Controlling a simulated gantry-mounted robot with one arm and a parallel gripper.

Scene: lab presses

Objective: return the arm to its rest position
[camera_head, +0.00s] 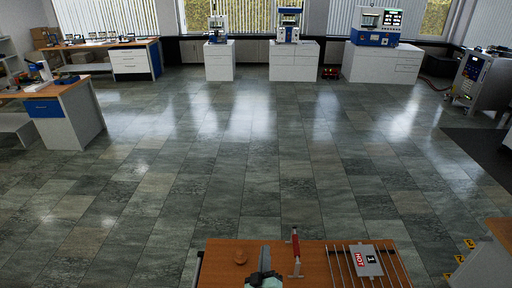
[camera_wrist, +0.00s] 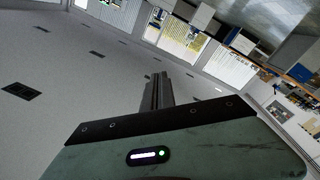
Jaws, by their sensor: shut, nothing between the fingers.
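My gripper (camera_wrist: 158,78) shows in the wrist view as two dark fingers side by side, shut with nothing between them. Its dark mounting bar and green-grey housing fill the bottom of that view. In the head view part of my gripper (camera_head: 265,256) shows at the bottom edge, in front of the wooden table (camera_head: 222,268). The rest of my arm is out of the head view. The wrist camera is tilted and looks up at the pale ceiling, windows and far wall, and the fingers touch nothing visible.
Lab machines on white cabinets (camera_head: 293,60) line the far wall. The tiled floor between is open.

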